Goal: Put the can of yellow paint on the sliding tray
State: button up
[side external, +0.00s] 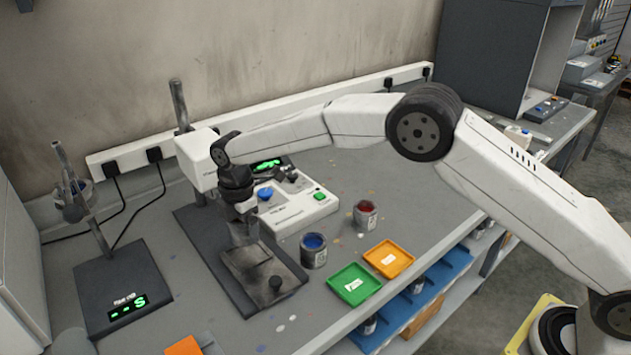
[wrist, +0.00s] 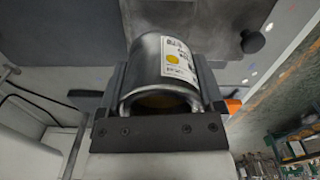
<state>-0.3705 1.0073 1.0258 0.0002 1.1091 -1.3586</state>
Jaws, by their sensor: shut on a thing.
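The can cannot be clearly made out there. Whether its base touches the tray is hidden. The tray's knob (wrist: 252,41) also shows at the upper right of the wrist view.
A can of blue paint (side external: 313,253) stands just right of the tray, and a can of red paint (side external: 365,215) farther right. Green (side external: 372,285) and orange (side external: 403,262) dishes lie at the bench's front edge. A white machine (side external: 305,212) with a display stands behind. A scale (side external: 122,290) is left.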

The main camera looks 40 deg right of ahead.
aim_at(248, 255)
jog(key=shift+f, duration=2.3)
jog(key=shift+f, duration=0.65)
jog(key=o, duration=1.1)
jog(key=shift+r, duration=0.1)
jog(key=shift+r, duration=3.85)
